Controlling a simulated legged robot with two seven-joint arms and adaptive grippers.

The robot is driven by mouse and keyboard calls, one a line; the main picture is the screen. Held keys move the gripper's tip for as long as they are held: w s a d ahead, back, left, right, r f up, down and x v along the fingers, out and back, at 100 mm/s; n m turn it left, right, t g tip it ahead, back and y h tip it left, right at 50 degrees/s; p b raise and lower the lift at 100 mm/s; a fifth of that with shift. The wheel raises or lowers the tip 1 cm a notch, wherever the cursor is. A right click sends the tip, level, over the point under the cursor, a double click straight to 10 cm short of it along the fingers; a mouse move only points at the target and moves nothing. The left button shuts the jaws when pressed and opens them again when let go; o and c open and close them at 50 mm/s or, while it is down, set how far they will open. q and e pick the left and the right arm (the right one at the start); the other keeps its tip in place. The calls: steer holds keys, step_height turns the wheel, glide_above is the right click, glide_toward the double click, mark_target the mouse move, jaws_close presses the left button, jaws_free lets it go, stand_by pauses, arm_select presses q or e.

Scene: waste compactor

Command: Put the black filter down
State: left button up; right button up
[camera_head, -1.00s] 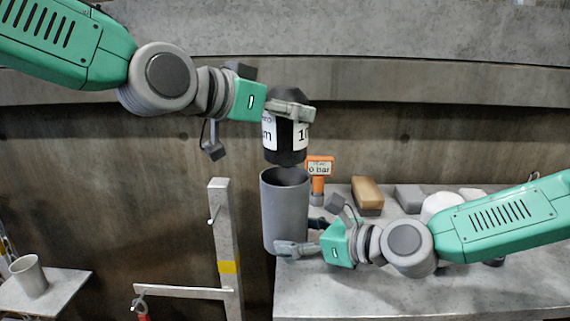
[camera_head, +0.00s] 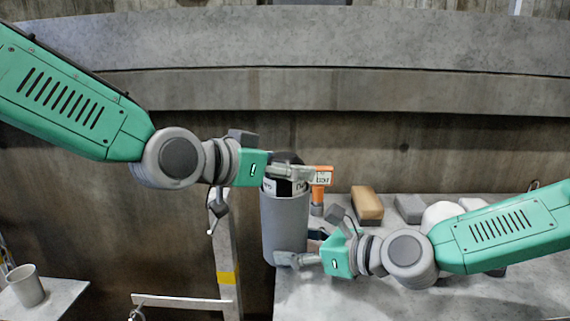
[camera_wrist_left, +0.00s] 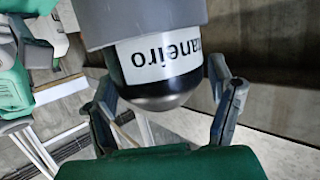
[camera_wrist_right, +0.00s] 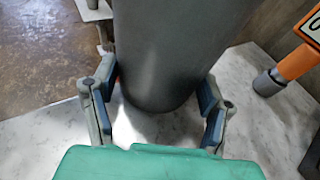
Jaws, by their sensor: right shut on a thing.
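The black filter (camera_head: 284,187), with a white label, stands upright and partly inside the grey cylinder (camera_head: 285,228). Its domed end (camera_wrist_left: 165,100) and label show in the left wrist view, with the rest hidden inside the cylinder. My left gripper (camera_head: 292,172) is at the filter's exposed end, just above the cylinder's rim. Its fingers (camera_wrist_left: 165,95) lie on both sides of the filter; whether they press on it is unclear. My right gripper (camera_head: 293,260) is shut on the lower part of the cylinder, which also shows between its fingers in the right wrist view (camera_wrist_right: 165,60).
An orange gauge (camera_head: 319,190) stands right behind the cylinder. A tan block (camera_head: 367,204) and grey block (camera_head: 408,208) lie on the grey counter (camera_head: 350,300). A metal post (camera_head: 227,255) stands left of the cylinder. A grey cup (camera_head: 27,286) is on a small shelf.

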arm_select(q)
steer(key=v, duration=1.2)
steer(key=shift+r, duration=0.2)
arm_select(e)
steer(key=o, duration=0.9)
steer(key=shift+o, duration=0.2)
